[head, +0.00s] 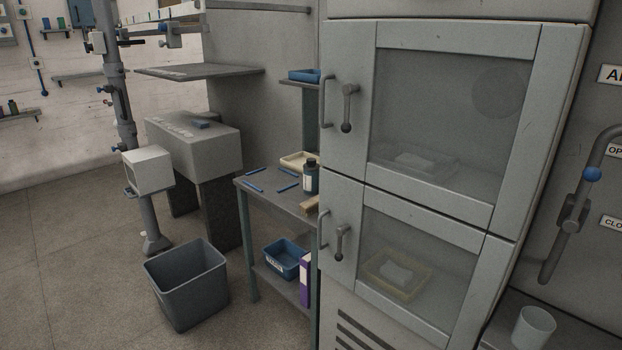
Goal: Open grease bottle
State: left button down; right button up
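A small dark teal bottle (311,178) with a black cap and a pale label stands upright on the small grey table (272,196), close to the left edge of the cabinet. It may be the grease bottle; its label is too small to read. The black cap (310,162) sits on top of it. Neither of my grippers shows in the head view.
A grey cabinet (440,28) with two glazed doors and handles stands just right of the table. A cream tray (299,159), blue sticks (255,171) and a wooden block (310,205) are near the bottle. A grey bin (187,285) stands on the floor; floor left of it is clear.

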aim_at(311, 173)
jog(key=i+j+z, duration=0.15)
jog(key=z, duration=0.2)
jog(key=i+j+z, duration=0.15)
jog(key=z, duration=0.2)
jog(key=i+j+z, duration=0.1)
jog(key=j+z, duration=0.25)
jog(key=i+j, duration=0.15)
jog(key=j, duration=0.2)
jog(key=i+j+z, duration=0.15)
jog(key=j, duration=0.2)
jog(key=i+j, duration=0.1)
jog(key=j, duration=0.25)
jog(key=i+j+z, duration=0.15)
jog(key=j, duration=0.25)
jog(key=i+j, duration=0.1)
jog(key=j, duration=0.3)
jog(key=i+j+z, duration=0.15)
jog(key=j, duration=0.2)
